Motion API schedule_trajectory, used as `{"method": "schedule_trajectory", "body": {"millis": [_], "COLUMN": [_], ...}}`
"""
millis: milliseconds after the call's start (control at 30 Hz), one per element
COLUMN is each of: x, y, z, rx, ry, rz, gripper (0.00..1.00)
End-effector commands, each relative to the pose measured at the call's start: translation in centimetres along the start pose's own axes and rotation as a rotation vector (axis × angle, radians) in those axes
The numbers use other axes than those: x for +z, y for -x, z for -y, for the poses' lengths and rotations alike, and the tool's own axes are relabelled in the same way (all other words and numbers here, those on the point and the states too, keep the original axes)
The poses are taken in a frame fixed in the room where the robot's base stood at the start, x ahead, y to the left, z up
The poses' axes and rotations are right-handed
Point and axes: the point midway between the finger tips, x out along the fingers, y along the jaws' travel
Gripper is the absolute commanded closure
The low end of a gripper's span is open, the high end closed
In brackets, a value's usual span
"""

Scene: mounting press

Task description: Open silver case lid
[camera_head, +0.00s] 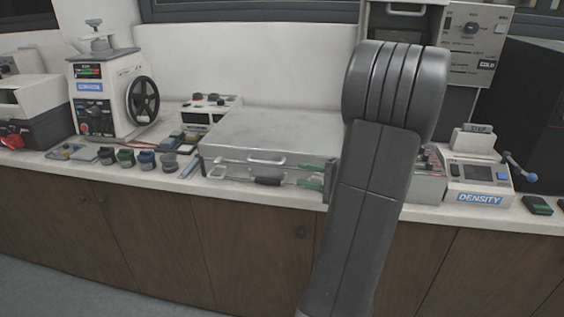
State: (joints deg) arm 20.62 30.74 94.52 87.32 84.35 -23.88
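The silver case (262,132) lies flat on the counter in the middle, with its lid down. A pale handle (267,161) is on the upper front edge, and a dark grip (268,181) is on the front below it. My gripper (309,175) appears at the right part of the case front, partly hidden by my dark grey arm. Its two green-tipped fingers seem to point left, one above the other with a gap between them. Nothing is visible between them. I cannot tell whether they touch the case.
Left of the case are small jars (125,158), a control box (208,110) and a white press with a black handwheel (142,100). Right of my arm stands a densitometer (480,180). Wooden cabinets (250,240) are below the counter.

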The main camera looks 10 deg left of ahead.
Motion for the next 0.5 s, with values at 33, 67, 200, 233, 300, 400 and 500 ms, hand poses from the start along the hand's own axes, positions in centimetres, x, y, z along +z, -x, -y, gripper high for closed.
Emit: {"method": "schedule_trajectory", "body": {"millis": [33, 67, 200, 233, 300, 400, 500], "x": [-0.3, -0.3, -0.2, -0.2, -0.2, -0.2, -0.2], "y": [-0.1, -0.3, -1.8, -2.3, -3.6, -5.7, -7.8], "z": [0.1, 0.2, 0.4, 0.4, 0.4, 0.3, 0.4], "rx": [-0.011, -0.015, -0.016, -0.015, -0.015, -0.013, -0.013], "ry": [0.001, 0.001, 0.001, 0.001, 0.000, -0.001, -0.001], "rz": [-0.002, -0.002, 0.001, 0.000, 0.002, 0.002, 0.002], "gripper": [0.67, 0.67, 0.67, 0.67, 0.67, 0.67, 0.67]}}
